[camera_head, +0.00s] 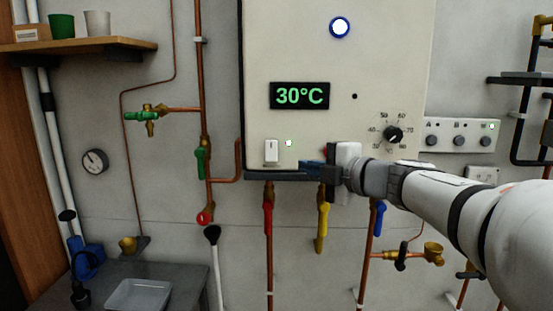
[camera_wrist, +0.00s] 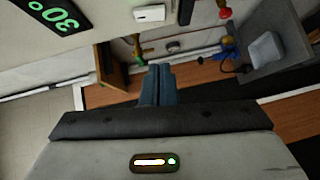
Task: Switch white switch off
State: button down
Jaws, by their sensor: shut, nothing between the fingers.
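In the wrist view the white switch (camera_wrist: 150,13) shows at the top, ahead of my fingers. My gripper (camera_head: 308,166) is at the panel's lower edge, right of the switch and a little below it, apart from it. Its blue fingers (camera_wrist: 157,84) are together in the wrist view, with nothing between them.
A green 30°C display (camera_head: 300,95) is above the switch, and a dial (camera_head: 393,135) is to the right. Pipes with a red valve handle (camera_head: 268,217) and a yellow one (camera_head: 322,225) hang below the panel. A shelf (camera_head: 75,45) and a grey tray (camera_head: 138,295) are at the left.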

aim_at(268, 158)
jog(key=p+x, duration=0.1)
jog(key=x, duration=0.3)
jog(key=w+d+p+x, duration=0.1)
jog(key=x, duration=0.3)
jog(key=p+x, duration=0.1)
jog(key=x, duration=0.3)
jog(key=shift+w+d, duration=0.2)
jog(key=shift+w, duration=0.1)
jog(key=shift+w+f, duration=0.15)
jog(key=shift+w, duration=0.3)
jog(key=shift+f, duration=0.1)
jog(key=shift+w+f+b, duration=0.15)
jog(key=shift+f+b, duration=0.2)
jog(key=shift+b, duration=0.75)
jog(key=shift+r, duration=0.35)
jog(key=shift+f, duration=0.1)
